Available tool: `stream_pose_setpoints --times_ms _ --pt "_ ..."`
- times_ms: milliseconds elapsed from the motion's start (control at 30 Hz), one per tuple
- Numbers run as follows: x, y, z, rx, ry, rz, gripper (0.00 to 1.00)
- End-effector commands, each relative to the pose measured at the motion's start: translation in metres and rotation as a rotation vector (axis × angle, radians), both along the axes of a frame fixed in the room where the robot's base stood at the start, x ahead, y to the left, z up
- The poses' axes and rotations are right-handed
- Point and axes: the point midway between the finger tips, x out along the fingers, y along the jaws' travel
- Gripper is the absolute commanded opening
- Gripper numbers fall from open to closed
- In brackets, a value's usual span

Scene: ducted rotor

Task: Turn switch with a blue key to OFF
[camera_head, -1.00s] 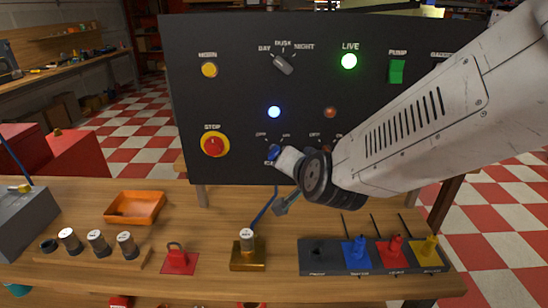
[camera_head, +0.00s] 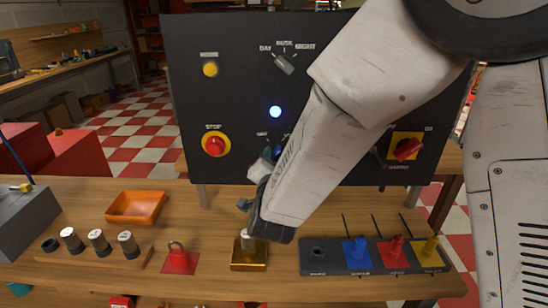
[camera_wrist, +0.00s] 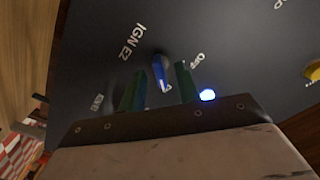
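The switch's blue key (camera_wrist: 161,73) stands out from the dark panel, near the labels IGN E2 and OFF. My gripper (camera_wrist: 160,85) is open, with its two green fingers on either side of the key and visible gaps between. I cannot tell whether either finger touches it. In the head view the blue key (camera_head: 277,152) shows only in part behind my gripper (camera_head: 264,168), below the lit blue lamp (camera_head: 275,112). The lamp (camera_wrist: 207,95) also glows beside the right finger in the wrist view. Which mark the key points at is unclear.
The red STOP button (camera_head: 215,145) is left of the key on the panel (camera_head: 230,60). A red-and-yellow rotary switch (camera_head: 407,148) is at right. Below, the wooden bench holds an orange tray (camera_head: 135,207), a brass block (camera_head: 249,262) and a rack of coloured parts (camera_head: 335,258).

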Motion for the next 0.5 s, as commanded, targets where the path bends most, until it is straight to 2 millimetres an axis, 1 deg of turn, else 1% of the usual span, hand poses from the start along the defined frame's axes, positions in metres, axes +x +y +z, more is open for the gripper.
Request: stream_pose_setpoints --times_ms 33,133,400,467,500 --pt "0.0053 -0.0012 -0.0001 0.000 0.000 -0.003 0.33" --pt "0.0107 -0.0011 0.0004 0.000 -0.001 -0.002 0.33" --pt "0.0119 -0.0007 0.0004 0.000 0.000 0.000 0.33" --pt "0.0118 -0.0007 0.0003 0.000 0.000 0.000 0.16" --pt "0.0118 -0.0007 0.0003 0.000 0.000 0.000 0.05"
